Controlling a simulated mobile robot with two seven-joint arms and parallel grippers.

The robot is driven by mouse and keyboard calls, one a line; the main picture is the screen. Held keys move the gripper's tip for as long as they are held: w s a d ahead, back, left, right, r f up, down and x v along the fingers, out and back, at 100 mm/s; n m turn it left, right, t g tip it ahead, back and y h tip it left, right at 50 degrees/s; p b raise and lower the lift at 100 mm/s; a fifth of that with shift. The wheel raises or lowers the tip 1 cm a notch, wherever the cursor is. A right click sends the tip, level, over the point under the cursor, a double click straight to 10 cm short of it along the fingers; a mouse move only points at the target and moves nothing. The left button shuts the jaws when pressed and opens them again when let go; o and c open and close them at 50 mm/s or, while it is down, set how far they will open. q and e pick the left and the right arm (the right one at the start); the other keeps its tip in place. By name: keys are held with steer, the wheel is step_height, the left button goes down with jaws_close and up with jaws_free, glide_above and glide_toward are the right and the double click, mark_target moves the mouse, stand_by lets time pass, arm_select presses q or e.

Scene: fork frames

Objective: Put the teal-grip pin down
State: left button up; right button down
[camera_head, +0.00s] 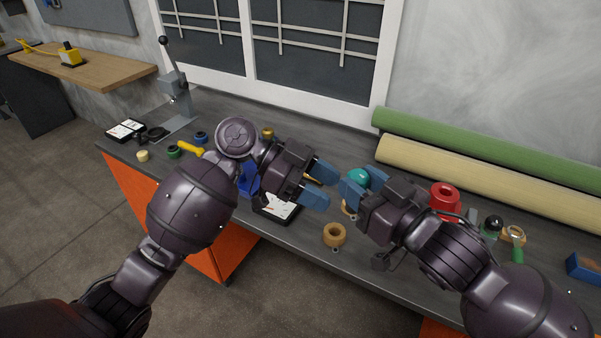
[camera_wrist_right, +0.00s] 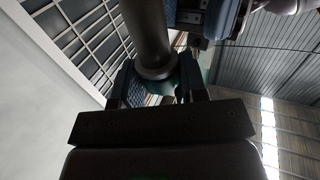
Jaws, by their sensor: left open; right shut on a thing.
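The teal-grip pin shows its rounded teal grip (camera_head: 358,176) between the blue fingers of my right gripper (camera_head: 361,186), which is shut on it above the bench. In the right wrist view a thick grey-brown shaft with a collar (camera_wrist_right: 152,50) rises from between the fingers, with some teal beside it. Its far end is out of frame. My left gripper (camera_head: 321,187) is open, its blue fingers pointing at the right gripper with a small gap between the two. A small tan piece shows between the left fingers; I cannot tell what it belongs to.
On the dark bench stand a tan ring (camera_head: 334,235) below the grippers, a red spool (camera_head: 444,199) to the right, and a black tray with a white card (camera_head: 279,207) under my left gripper. Green (camera_head: 480,148) and cream rolls lie along the back. Bare bench shows at front right.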

arm_select(q)
steer(key=shift+x, duration=2.55)
jaws_close()
arm_select(e)
steer(key=c, duration=0.6)
jaws_free()
